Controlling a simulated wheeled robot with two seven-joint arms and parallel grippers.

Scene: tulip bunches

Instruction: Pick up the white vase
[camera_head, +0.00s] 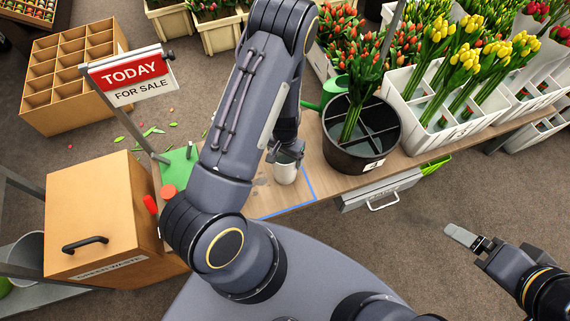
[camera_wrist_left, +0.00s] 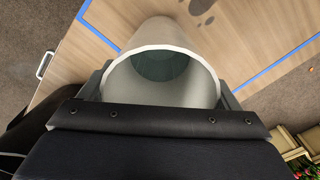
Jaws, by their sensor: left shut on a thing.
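The white vase (camera_head: 286,174) is at the wooden bench (camera_head: 330,180), left of the black bucket, near a blue tape outline. My left gripper (camera_head: 286,152) is shut on it from above, with a finger on each side near the rim. In the left wrist view the vase (camera_wrist_left: 170,42) shows its open mouth and looks empty, between the fingers of the left gripper (camera_wrist_left: 163,90). I cannot tell whether its base touches the bench. My right gripper (camera_head: 466,239) is off to the right over the floor, with nothing visible in it; its finger gap is unclear.
A black divided bucket (camera_head: 367,150) with red tulips stands close right of the vase. White crates (camera_head: 430,132) of yellow tulips are beyond it. A "TODAY FOR SALE" sign (camera_head: 130,75) and a wooden bin (camera_head: 95,215) are left. A green watering can (camera_head: 328,92) is behind.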

